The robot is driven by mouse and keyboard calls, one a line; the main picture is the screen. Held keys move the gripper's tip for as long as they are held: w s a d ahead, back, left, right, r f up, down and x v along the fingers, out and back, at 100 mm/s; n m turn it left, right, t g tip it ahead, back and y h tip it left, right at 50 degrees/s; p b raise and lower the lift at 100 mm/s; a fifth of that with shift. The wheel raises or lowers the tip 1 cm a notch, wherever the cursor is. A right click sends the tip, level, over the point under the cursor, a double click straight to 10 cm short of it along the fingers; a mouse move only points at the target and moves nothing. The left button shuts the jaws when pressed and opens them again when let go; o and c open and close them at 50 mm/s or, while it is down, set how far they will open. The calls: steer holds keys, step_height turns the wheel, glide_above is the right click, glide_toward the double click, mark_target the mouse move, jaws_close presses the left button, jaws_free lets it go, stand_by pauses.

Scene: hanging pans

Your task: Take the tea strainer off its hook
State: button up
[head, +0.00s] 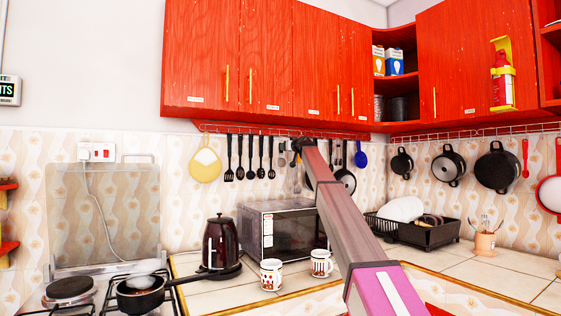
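My gripper (300,146) is at the hanging rack (255,130) under the red cupboards, at the far end of my raised arm. It is small and dark in the head view, and its fingers cannot be made out. A small greyish utensil (282,157) hangs just left of it, and thin utensils hang close by. I cannot tell which of these is the tea strainer, or whether my gripper touches one. My gripper and arm hide part of the row.
Black utensils (240,158) and a yellow item (205,160) hang to the left. A pan (345,181) and a blue utensil (361,155) hang to the right. Below are a microwave (285,228), kettle (221,242), two mugs (271,274) and a dish rack (415,232).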

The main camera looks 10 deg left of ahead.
mark_target(280, 153)
steer(key=x, duration=0.5)
steer(key=shift+a+f, duration=0.2)
steer(key=shift+a, duration=0.15)
steer(key=shift+c, duration=0.3)
jaws_close()
